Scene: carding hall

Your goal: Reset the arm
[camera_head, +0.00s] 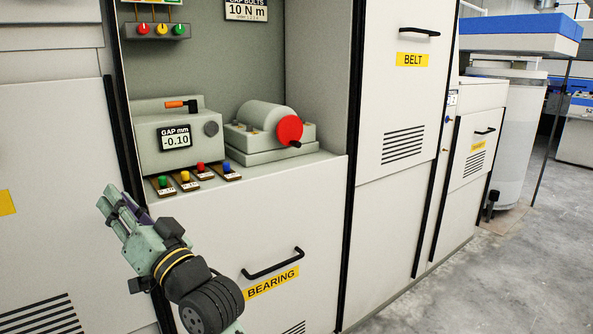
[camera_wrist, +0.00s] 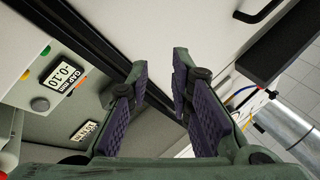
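My gripper (camera_head: 118,200) is in the lower left of the head view, raised in front of the cabinet and pointing up and to the left. In the wrist view, my gripper (camera_wrist: 160,70) has two green fingers with dark purple pads. The fingers stand apart with nothing between them, so it is open and empty. Behind the gap are pale panels and a black edge strip. The fingers look clear of the panels, but the exact distance cannot be told.
An open bay holds a gauge box (camera_head: 179,137) reading -0.10, a red-faced crank unit (camera_head: 265,127) and several coloured knobs. Below is the BEARING door handle (camera_head: 272,263); to the right is the BELT door (camera_head: 405,100). Grey floor (camera_head: 500,275) is free at the lower right.

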